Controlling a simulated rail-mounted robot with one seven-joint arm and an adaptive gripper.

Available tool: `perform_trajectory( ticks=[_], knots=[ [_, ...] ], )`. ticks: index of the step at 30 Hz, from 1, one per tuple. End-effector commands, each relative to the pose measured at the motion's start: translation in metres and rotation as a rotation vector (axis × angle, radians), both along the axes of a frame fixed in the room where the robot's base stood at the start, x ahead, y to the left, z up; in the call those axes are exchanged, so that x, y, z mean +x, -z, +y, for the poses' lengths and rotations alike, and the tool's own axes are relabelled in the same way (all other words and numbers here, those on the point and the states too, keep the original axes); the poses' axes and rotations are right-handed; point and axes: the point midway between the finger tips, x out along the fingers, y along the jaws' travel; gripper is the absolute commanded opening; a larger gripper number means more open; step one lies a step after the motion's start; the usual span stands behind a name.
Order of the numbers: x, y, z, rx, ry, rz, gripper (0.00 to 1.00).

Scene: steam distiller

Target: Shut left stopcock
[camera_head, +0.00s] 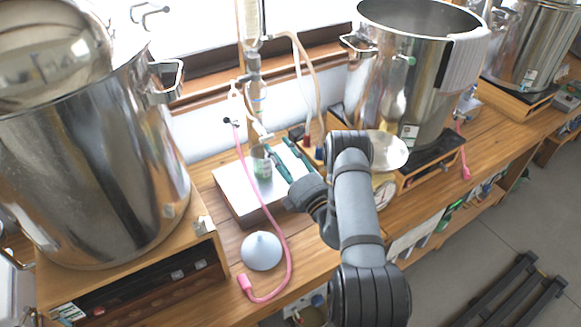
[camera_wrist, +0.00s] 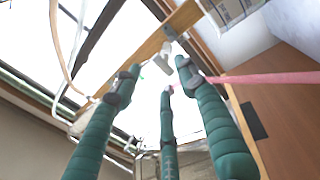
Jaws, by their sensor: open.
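My gripper (camera_head: 278,148) has green fingers and is open, just right of the glass column (camera_head: 254,75) in the head view. In the wrist view its spread fingers (camera_wrist: 160,76) reach up toward a small pale stopcock-like fitting (camera_wrist: 163,56). That fitting shows beyond the fingertips, and nothing is held between them. A pink hose (camera_head: 250,175) hangs from a small dark fitting (camera_head: 232,122) on the column's left side. The pink hose also crosses the right side of the wrist view (camera_wrist: 265,78). I cannot tell whether the stopcock is open or shut.
A large steel pot (camera_head: 100,165) stands at left, another (camera_head: 405,75) at right behind my arm. A silver box (camera_head: 230,190) sits below the column. A grey-blue cone (camera_head: 262,250) lies on the wooden bench (camera_head: 215,280) in front. Thin tubes (camera_head: 312,85) hang right of the column.

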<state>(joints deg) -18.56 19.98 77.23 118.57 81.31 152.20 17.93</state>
Motion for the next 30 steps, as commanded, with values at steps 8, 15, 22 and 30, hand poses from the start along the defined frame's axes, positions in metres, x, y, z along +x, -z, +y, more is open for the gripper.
perform_trajectory(
  ticks=[8, 15, 22, 30],
  knots=[
    [-0.034, 0.009, -0.022, 0.000, 0.004, 0.003, 0.41],
    [-0.053, 0.013, -0.033, -0.002, 0.002, 0.001, 0.41],
    [-0.060, 0.014, -0.035, 0.000, -0.001, -0.001, 0.41],
    [-0.060, 0.014, -0.035, 0.000, -0.001, -0.001, 0.41]
  ],
)
